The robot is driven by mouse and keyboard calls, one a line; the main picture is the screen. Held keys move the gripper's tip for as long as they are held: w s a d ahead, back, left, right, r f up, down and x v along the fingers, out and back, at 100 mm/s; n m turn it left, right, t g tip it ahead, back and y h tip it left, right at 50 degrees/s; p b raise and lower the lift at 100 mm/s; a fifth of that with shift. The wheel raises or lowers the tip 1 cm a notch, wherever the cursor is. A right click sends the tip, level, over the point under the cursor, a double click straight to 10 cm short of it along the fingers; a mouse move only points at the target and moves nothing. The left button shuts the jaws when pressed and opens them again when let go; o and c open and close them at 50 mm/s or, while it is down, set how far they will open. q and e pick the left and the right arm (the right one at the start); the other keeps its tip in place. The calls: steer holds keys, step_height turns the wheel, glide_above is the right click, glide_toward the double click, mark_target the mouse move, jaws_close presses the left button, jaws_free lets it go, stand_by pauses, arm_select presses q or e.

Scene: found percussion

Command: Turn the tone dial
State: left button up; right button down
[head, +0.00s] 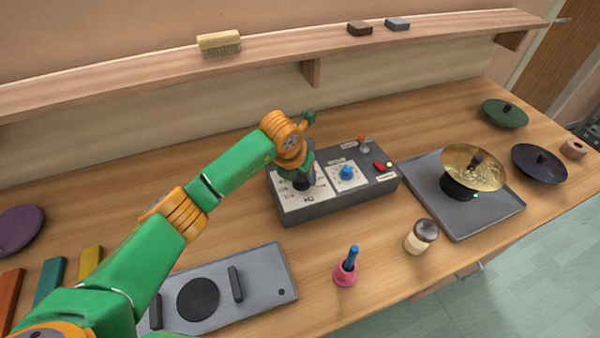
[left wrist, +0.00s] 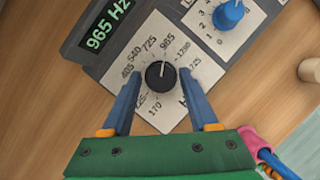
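The tone dial (left wrist: 160,76) is a black knob with a white pointer line, on a white panel with a ring of numbers. Its pointer aims near the 965 mark. The green display (left wrist: 108,25) beside it reads 965 Hz. My left gripper (left wrist: 160,70) is over the dial, its two blue fingers open on either side with a gap to the knob. My right gripper is not in view.
A blue knob (head: 346,172) sits right of the dial, with a small orange-topped lever (head: 363,143) and a red switch (head: 380,166) further right. A pink holder (head: 345,274), a jar (head: 421,236) and a grey tray (head: 487,220) with a brass cymbal (head: 460,168) stand nearby.

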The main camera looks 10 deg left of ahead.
arm_select(q)
jaws_close()
steer(key=shift+f+m+b, duration=0.1)
steer(key=shift+m+b, duration=0.4)
steer(key=shift+b, duration=0.1)
steer(key=shift+w+a+m+h+b, duration=0.1)
steer(key=shift+m+h+b, duration=0.5)
steer(key=shift+m+b, duration=0.35)
steer(key=shift+m+g+h+b, duration=0.45)
steer(key=shift+m+b, duration=0.5)
steer(key=shift+m, duration=0.5)
steer(key=shift+r, duration=0.2)
steer(key=shift+o, duration=2)
jaws_free()
